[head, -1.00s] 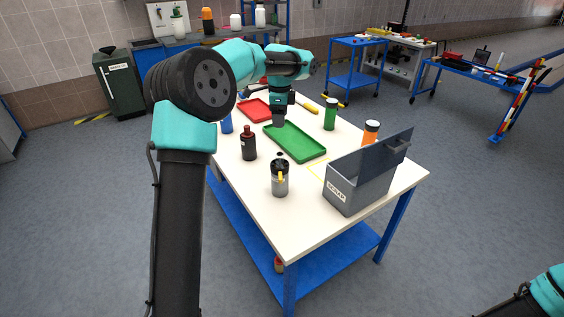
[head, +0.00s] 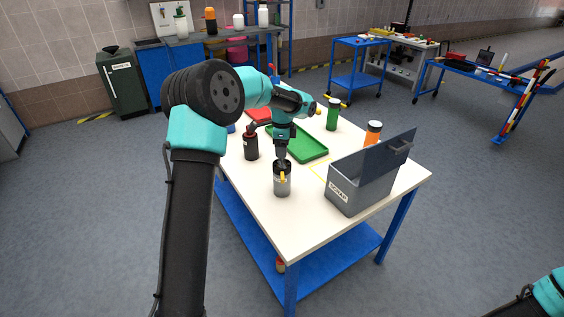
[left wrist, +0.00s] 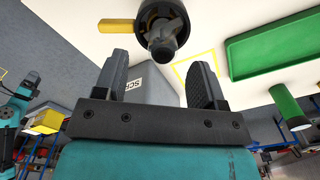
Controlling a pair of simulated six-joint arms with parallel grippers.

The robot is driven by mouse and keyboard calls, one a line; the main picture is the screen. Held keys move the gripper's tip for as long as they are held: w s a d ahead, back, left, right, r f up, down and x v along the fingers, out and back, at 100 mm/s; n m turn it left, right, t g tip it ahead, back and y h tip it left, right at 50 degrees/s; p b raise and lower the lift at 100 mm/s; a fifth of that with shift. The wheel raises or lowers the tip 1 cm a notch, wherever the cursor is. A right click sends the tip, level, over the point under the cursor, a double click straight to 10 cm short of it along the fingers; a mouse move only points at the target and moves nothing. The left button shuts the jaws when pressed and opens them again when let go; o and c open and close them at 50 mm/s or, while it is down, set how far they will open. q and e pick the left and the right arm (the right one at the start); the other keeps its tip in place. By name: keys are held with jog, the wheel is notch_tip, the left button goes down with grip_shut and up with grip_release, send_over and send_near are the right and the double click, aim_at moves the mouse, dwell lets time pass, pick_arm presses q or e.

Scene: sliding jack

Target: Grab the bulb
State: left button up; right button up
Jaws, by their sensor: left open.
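No separate bulb shows. A grey can (head: 282,184) with a black top and a yellow lever stands upright near the table's front left edge. The left wrist view shows its yellow lever (left wrist: 117,26) and a dark rounded knob (left wrist: 163,46) on it, which may be the bulb. My left gripper (head: 282,161) points down right at the can's top. In the left wrist view its two fingers are apart, with the knob just beyond the space between them (left wrist: 160,60). I cannot tell whether they touch it. My right gripper is out of view.
A grey scrap box (head: 349,193) with a raised lid stands right of the can. A dark bottle (head: 251,147) is close on the left.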

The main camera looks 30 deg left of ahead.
pick_arm(q)
jog(key=shift+f, duration=0.1)
jog(key=shift+w+a+f, duration=0.1)
jog(key=shift+a+f, duration=0.05)
jog(key=shift+f, duration=2.45)
jog(key=c, duration=1)
jog(key=shift+r, duration=0.1)
jog(key=shift+r, duration=1.7)
jog(key=s+d+r, duration=0.1)
jog(key=s+d, duration=0.7)
jog(key=s, duration=0.5)
jog(key=shift+s+d+r, duration=0.2)
jog(key=shift+s+r, duration=0.05)
jog(key=shift+s, duration=0.1)
